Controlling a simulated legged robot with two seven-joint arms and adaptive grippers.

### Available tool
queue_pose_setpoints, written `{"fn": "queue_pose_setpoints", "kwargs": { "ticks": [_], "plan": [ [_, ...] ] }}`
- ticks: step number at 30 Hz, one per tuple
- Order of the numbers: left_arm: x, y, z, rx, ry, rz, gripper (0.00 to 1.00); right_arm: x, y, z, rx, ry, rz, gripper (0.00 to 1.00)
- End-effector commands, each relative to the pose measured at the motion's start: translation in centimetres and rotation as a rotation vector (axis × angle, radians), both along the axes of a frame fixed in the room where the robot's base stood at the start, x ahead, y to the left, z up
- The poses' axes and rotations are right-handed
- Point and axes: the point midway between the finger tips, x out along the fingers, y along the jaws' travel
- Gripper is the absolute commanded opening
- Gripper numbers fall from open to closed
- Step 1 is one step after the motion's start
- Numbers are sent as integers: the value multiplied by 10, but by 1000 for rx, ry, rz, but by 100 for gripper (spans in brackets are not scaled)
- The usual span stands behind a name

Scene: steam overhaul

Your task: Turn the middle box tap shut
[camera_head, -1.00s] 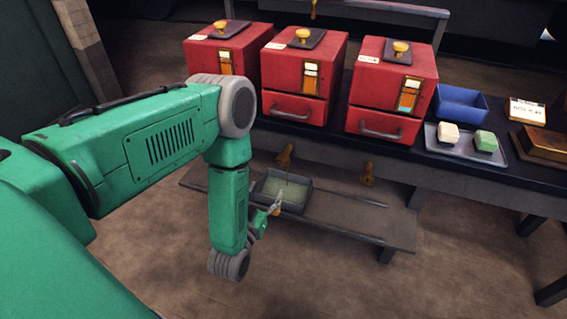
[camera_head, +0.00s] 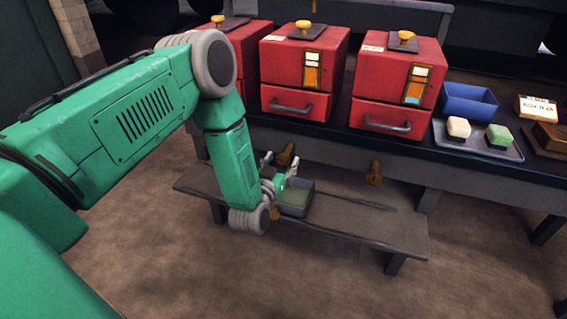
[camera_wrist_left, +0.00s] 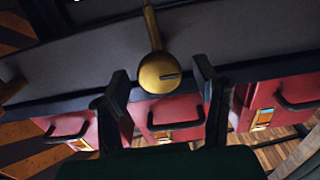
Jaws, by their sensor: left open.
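The middle red box (camera_head: 305,75) stands on the bench with its drawer shut. Its brass tap (camera_head: 284,153) hangs at the bench's front edge below the box. My left gripper (camera_head: 279,171) is open just below and in front of the tap. In the left wrist view its fingers (camera_wrist_left: 162,82) stand on either side of the tap's head, with visible gaps. My right gripper is not in view.
Another brass tap (camera_head: 374,173) hangs to the right, below the right red box (camera_head: 397,85). A blue bin (camera_head: 467,101) and a tray with two blocks (camera_head: 510,150) stand farther right.

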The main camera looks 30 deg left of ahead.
Motion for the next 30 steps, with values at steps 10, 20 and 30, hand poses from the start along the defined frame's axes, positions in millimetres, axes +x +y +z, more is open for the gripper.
{"fn": "queue_pose_setpoints", "kwargs": {
  "ticks": [10,20,30],
  "plan": [
    [12,3,1,0,-1,0,55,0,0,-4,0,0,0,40],
    [12,3,0,0,0,0,4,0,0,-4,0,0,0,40],
    [12,2,1,54,14,-1,4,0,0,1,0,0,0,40]
  ]
}}
